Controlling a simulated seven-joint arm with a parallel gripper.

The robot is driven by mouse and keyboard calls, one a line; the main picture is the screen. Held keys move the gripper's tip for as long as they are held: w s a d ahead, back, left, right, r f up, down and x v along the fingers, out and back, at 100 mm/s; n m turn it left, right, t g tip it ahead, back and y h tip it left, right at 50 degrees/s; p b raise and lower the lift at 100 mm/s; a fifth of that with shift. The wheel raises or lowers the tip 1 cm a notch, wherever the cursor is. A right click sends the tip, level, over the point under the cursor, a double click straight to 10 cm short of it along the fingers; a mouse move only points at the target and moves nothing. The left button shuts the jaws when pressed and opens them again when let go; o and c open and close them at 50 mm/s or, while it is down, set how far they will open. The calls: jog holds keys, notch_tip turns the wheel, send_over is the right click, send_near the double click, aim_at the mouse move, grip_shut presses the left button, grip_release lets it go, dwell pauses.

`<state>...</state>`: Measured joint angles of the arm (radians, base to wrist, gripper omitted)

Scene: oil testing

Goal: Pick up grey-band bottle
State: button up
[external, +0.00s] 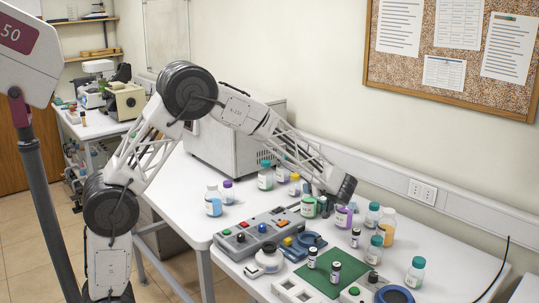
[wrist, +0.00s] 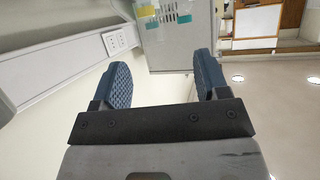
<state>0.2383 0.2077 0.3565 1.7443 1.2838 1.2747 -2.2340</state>
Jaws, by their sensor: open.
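My gripper (wrist: 163,78) is open in the wrist view, with its two blue ridged fingers apart and nothing between them. In the external view the end of my arm is above the bottles at the middle right of the bench, and its fingers are hard to make out. Several small dark-capped vials stand on the bench: one on the green mat (external: 312,258), another on the mat (external: 335,272), and one behind them (external: 355,239). The frames are too small to tell which bottle has a grey band.
Larger bottles crowd around my gripper, including an orange one (external: 387,227) and a teal-capped one (external: 415,272). A grey control box (external: 255,232) stands in front. A large grey instrument (external: 235,150) is behind, against the wall.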

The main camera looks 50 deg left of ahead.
jog(key=shift+w+d+f, duration=0.2)
jog(key=shift+w, duration=0.2)
jog(key=shift+a, duration=0.1)
jog(key=shift+x, duration=1.2)
jog(key=shift+a, duration=0.1)
jog(key=shift+x, duration=2.55)
jog(key=shift+c, duration=0.2)
grip_shut()
